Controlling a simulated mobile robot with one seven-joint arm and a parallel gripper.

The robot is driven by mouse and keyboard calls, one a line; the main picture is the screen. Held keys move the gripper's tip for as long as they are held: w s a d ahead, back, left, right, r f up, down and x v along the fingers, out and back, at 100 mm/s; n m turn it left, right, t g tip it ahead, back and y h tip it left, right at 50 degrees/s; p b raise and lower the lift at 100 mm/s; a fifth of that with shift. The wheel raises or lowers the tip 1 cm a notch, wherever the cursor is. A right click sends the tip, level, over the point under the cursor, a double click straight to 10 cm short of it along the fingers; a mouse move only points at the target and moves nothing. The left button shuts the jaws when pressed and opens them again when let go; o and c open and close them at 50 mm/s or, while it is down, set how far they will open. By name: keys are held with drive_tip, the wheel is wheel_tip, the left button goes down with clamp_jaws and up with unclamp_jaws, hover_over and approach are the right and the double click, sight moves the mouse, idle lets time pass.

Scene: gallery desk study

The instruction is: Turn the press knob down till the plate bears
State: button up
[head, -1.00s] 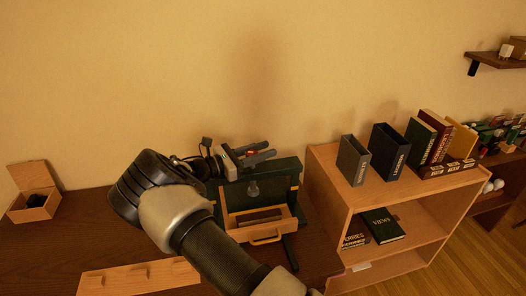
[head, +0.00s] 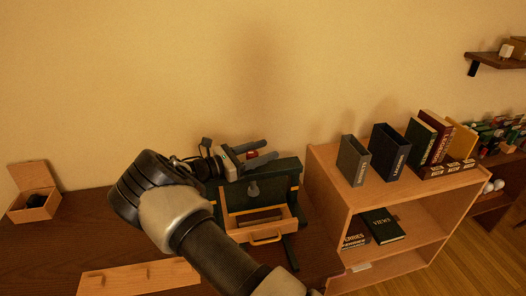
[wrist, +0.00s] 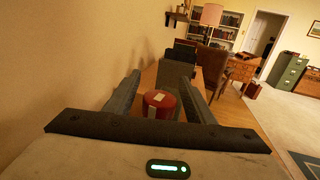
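The press (head: 290,180) is a dark green frame on the desk, with a pale wooden drawer (head: 266,236) below it. A round grey piece shows inside its frame. The red knob (wrist: 160,104) with white marks sits between my gripper's fingers in the wrist view. A bit of its red (head: 252,154) shows between the fingers in the head view. My gripper (head: 256,152) is above the press top, fingers pointing right. In the wrist view my gripper (wrist: 160,92) has a narrow gap on each side of the knob, so it looks open around it. The plate is not clearly visible.
A wooden bookcase (head: 330,170) with binders and books stands right of the press. A small open wooden box (head: 36,206) is at the desk's far left. A pegged wooden board (head: 140,278) lies at the front. The wall is close behind my gripper.

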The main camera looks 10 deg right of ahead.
drive_tip(key=b+v, duration=0.1)
drive_tip(key=v, duration=1.6)
drive_tip(key=shift+a, duration=0.25)
drive_tip(key=shift+s+d, duration=0.1)
